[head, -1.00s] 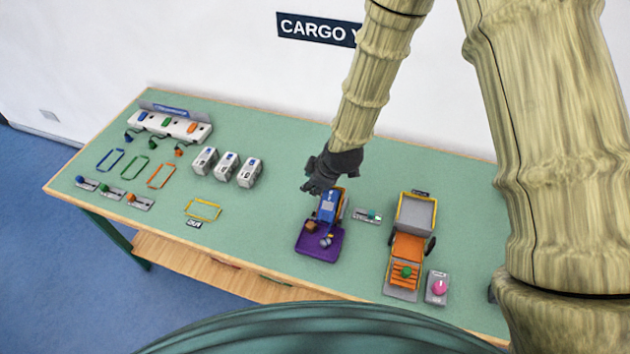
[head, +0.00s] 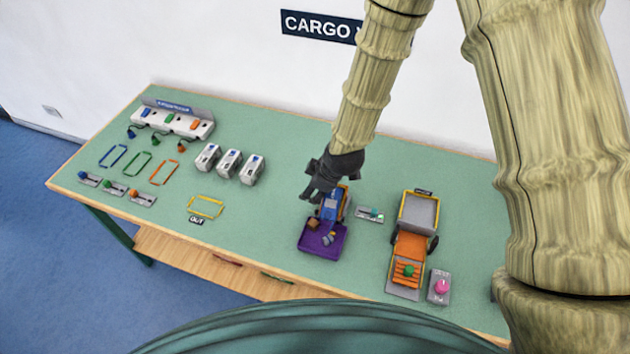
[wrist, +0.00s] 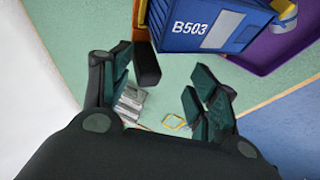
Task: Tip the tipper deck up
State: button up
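A small vehicle with a blue box-like body marked B503 (wrist: 205,30) stands with its front over or against a purple tray (head: 318,242); its blue body also shows in the head view (head: 333,208). The tray holds a brown block and a small grey-and-yellow piece. An orange truck (head: 408,247) with a grey open bed (head: 418,211) stands to the right. I cannot tell which of these is the tipper deck. My gripper (wrist: 160,100) is open and empty, just behind and left of the blue body, apart from it.
A small lever plate with a teal knob (head: 376,213) lies between the vehicles. A pink knob on a grey box (head: 440,287) is beside the truck. Grey containers (head: 229,163) and a yellow outline (head: 206,207) lie to the left. The green table is clear between.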

jog(key=shift+s+f, duration=0.1)
jog(key=shift+s, duration=0.1)
jog(key=shift+d, duration=0.1)
jog(key=v, duration=1.2)
jog(key=shift+w, duration=0.25)
dwell(0.4)
